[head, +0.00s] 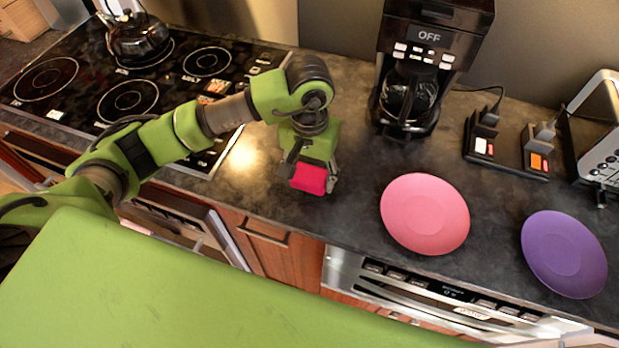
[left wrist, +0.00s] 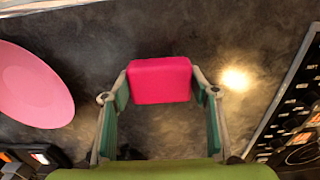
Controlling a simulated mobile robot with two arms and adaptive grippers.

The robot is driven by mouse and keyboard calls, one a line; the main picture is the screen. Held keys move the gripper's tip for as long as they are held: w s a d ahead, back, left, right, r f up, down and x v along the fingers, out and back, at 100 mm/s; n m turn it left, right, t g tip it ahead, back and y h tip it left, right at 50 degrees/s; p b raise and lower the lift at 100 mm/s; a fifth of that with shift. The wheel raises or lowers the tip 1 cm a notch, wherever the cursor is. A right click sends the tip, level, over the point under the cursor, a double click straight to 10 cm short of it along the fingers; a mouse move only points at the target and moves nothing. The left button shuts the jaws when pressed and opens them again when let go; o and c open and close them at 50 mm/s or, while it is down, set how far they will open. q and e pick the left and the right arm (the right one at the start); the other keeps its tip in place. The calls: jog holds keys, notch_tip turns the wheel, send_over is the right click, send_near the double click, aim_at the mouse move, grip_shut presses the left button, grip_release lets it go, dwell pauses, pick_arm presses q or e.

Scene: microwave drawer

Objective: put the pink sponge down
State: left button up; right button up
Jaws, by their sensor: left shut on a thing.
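The pink sponge (head: 309,178) is a small bright pink block between the fingers of my left gripper (head: 309,182). In the left wrist view the sponge (left wrist: 160,80) sits between the two fingertips of the left gripper (left wrist: 160,85), with a finger on each side. The gripper is shut on it, over the dark countertop (head: 350,165). I cannot tell whether the sponge touches the counter. My right gripper does not show in either view.
A pink plate (head: 425,214) lies right of the gripper, and a purple plate (head: 564,254) farther right. A coffee maker (head: 428,60) stands behind. The stovetop (head: 130,85) with a kettle (head: 138,38) is at left. Bare counter surrounds the sponge.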

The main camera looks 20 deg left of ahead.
aim_at(309, 183)
pick_arm(q)
notch_tip(309, 183, down, 3)
jog(key=shift+a+r+p, duration=0.1)
jog(key=shift+a+p, duration=0.05)
jog(key=shift+p, duration=0.85)
jog(key=shift+f, duration=0.25)
jog(key=shift+f+b, duration=0.1)
jog(key=shift+b, duration=0.2)
jog(key=o, duration=1)
